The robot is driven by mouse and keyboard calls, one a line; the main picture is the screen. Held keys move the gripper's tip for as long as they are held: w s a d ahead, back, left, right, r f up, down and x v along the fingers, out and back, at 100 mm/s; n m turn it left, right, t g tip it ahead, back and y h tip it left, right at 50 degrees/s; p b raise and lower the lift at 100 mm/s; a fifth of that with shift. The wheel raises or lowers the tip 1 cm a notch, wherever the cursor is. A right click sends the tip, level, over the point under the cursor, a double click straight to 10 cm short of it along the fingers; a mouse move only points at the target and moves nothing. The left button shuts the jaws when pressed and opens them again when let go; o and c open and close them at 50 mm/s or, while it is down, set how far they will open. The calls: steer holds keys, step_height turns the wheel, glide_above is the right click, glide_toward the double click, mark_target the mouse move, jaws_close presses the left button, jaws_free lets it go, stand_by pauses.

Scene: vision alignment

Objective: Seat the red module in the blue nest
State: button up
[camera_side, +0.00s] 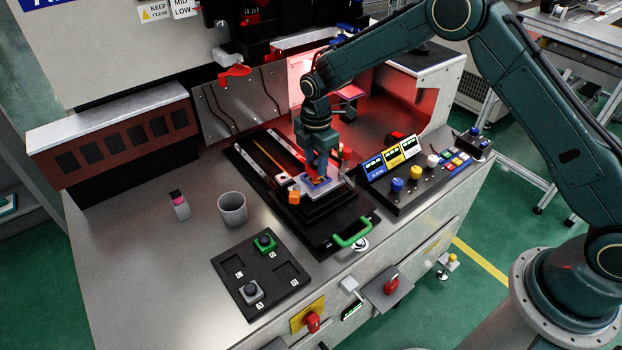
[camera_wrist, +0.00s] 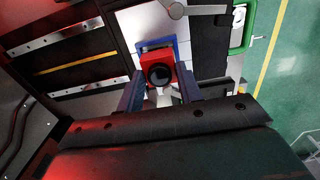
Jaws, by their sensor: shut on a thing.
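The red module (camera_wrist: 154,62) has a round black lens on top and sits between the two fingers of my gripper (camera_wrist: 159,88) in the wrist view. My gripper is shut on it. The blue nest (camera_wrist: 143,45) shows as a blue edge around the module's far side, on a pale plate (camera_wrist: 130,19). The module overlaps the nest in this view; I cannot tell whether it is fully down in it. In the side view my gripper (camera_side: 320,180) points down at the nest on the black slide fixture, and its fingers hide most of the module and nest.
A black tray (camera_side: 228,262) holds a green module (camera_side: 266,243) and a grey module (camera_side: 251,291). A grey cup (camera_side: 232,209) stands behind it. A green handle (camera_side: 352,232) is at the fixture's front. A button panel (camera_side: 416,187) lies right.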

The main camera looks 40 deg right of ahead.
steer(key=shift+f, duration=0.7)
steer(key=shift+f, duration=0.25)
steer(key=o, duration=1.1)
steer(key=shift+c, duration=0.2)
steer(key=shift+r, duration=0.1)
step_height(320, 180, up, 14)
